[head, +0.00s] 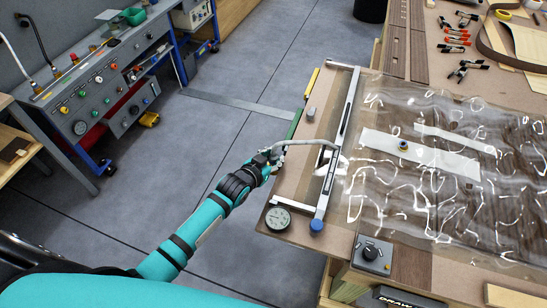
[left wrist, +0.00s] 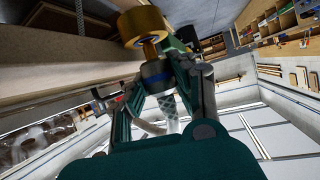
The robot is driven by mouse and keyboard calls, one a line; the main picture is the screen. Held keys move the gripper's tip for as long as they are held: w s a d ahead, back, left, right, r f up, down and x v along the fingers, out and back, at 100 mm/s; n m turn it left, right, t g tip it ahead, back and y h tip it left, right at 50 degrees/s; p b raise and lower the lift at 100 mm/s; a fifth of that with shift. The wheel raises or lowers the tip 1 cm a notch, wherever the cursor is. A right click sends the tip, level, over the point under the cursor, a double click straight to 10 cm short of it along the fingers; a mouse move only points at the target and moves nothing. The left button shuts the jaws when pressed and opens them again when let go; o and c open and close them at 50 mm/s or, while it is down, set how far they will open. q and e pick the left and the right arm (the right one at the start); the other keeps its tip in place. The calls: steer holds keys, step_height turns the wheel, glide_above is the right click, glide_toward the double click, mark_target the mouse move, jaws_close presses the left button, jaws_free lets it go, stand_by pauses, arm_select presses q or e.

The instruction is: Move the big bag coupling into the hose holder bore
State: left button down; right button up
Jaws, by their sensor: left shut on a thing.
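My left gripper (head: 273,157) is just off the left edge of the veneering table and is shut on the big bag coupling. In the left wrist view the coupling (left wrist: 156,76) is a dark collar with a blue band and a brass end (left wrist: 145,27), between the fingers of the gripper (left wrist: 160,85). A pale hose (head: 307,142) arches from the gripper over the table edge to the clear bag (head: 385,205). In the head view the gripper mostly hides the coupling. I cannot make out the hose holder bore for sure. My right gripper is out of view.
A clamping frame bar (head: 345,120) runs along the bag's left edge. A gauge (head: 278,218), a small grey block (head: 311,114) and a control box (head: 372,254) are on the table. A grey workbench (head: 105,80) stands at left. The floor between is mostly clear.

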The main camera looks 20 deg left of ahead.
arm_select(q)
steer(key=shift+r+p, duration=0.1)
steer(key=shift+p, duration=0.45)
stand_by(1.2)
steer(key=shift+f+b, duration=0.65)
steer(key=shift+f, duration=0.25)
steer(key=c, duration=1.4)
jaws_free()
steer(key=shift+s, duration=0.1)
steer(key=o, duration=0.4)
steer(key=shift+f, duration=0.15)
steer(key=v, duration=1.2)
steer(key=shift+r, duration=0.25)
